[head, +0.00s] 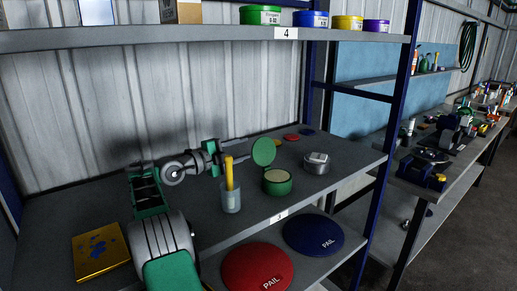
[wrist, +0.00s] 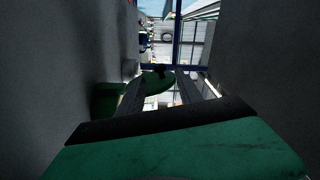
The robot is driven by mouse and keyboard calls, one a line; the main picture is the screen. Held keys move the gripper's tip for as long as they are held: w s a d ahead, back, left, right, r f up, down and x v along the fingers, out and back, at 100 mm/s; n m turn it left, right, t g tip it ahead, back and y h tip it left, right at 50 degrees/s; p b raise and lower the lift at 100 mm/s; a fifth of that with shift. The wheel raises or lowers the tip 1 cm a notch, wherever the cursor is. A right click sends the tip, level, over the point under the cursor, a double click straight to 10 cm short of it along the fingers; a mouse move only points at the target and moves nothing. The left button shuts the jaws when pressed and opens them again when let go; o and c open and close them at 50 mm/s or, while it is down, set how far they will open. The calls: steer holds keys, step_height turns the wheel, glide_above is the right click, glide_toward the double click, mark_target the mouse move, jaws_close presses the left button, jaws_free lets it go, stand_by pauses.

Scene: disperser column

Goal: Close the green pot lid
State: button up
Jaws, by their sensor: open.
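The green pot (head: 277,186) stands on the middle shelf with pale contents showing. Its round green lid (head: 264,152) is open and stands upright at the pot's back left rim. My gripper (head: 248,148) reaches in from the left, behind the pot, with open fingers pointing at the lid's left edge. In the wrist view the lid (wrist: 156,84) shows at the far end between the two fingers (wrist: 160,88), and the pot (wrist: 105,99) is to the left. I cannot tell whether a finger touches the lid.
A cup with a yellow tool (head: 230,193) stands left of the pot, in front of my gripper. A metal tin (head: 316,162) is at the right. Small coloured lids (head: 291,137) lie behind.

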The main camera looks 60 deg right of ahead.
mark_target(258, 144)
steer(key=p+x, duration=0.3)
steer(key=x, duration=0.4)
steer(key=shift+r, duration=0.15)
steer(key=shift+d, duration=0.25)
steer(key=shift+c, duration=0.3)
jaws_close()
stand_by(0.5)
